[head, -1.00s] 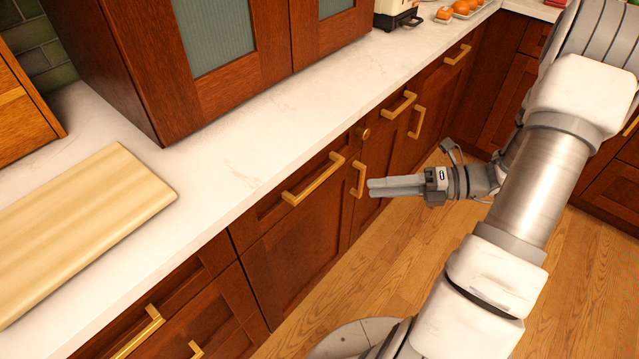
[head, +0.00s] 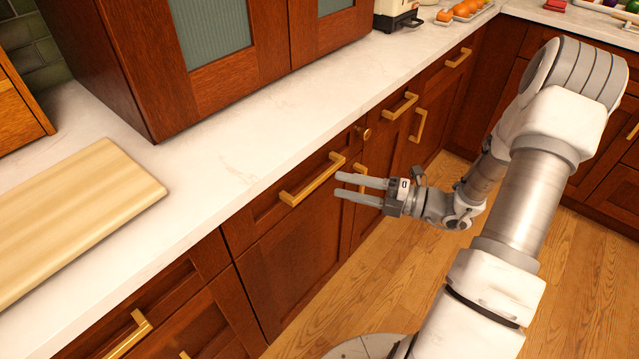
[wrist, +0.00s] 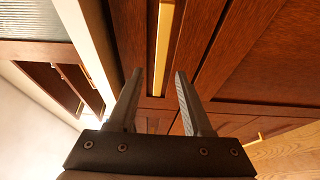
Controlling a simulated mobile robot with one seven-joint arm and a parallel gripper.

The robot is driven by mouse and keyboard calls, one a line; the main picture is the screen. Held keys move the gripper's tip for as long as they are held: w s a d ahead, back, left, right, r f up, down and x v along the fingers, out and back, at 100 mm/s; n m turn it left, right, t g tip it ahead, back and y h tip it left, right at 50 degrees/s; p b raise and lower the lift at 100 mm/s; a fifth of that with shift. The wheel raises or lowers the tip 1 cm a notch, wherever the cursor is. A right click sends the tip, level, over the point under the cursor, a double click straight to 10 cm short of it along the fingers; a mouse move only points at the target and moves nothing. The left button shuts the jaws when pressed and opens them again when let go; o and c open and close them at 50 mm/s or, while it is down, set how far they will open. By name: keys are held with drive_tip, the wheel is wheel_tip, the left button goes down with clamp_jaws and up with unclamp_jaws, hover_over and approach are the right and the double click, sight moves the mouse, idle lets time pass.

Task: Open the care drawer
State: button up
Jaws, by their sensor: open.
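No label marks the care drawer. The drawer front (head: 262,221) closest to my gripper is dark red-brown wood, shut, under the counter edge. It carries a long brass bar handle (head: 312,180). My gripper (head: 338,185) is open and empty, its fingers pointing left, close to the right end of that handle in the head view. In the wrist view a brass bar (wrist: 164,45) lies ahead of my gripper (wrist: 158,74), roughly in line with the gap between the fingers. No contact with the bar shows.
A cabinet door below has a vertical brass handle (head: 361,178), partly behind my fingers. A small brass knob (head: 363,132) and another drawer handle (head: 400,106) are farther along. A wooden board (head: 75,215) lies on the white counter (head: 215,165). The wood floor is clear.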

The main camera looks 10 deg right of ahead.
sight(322, 181)
drive_tip(key=b+x, duration=0.1)
drive_tip(key=x, duration=0.5)
drive_tip(key=shift+a, duration=0.2)
drive_tip(key=shift+c, duration=0.2)
clamp_jaws()
idle(1.0)
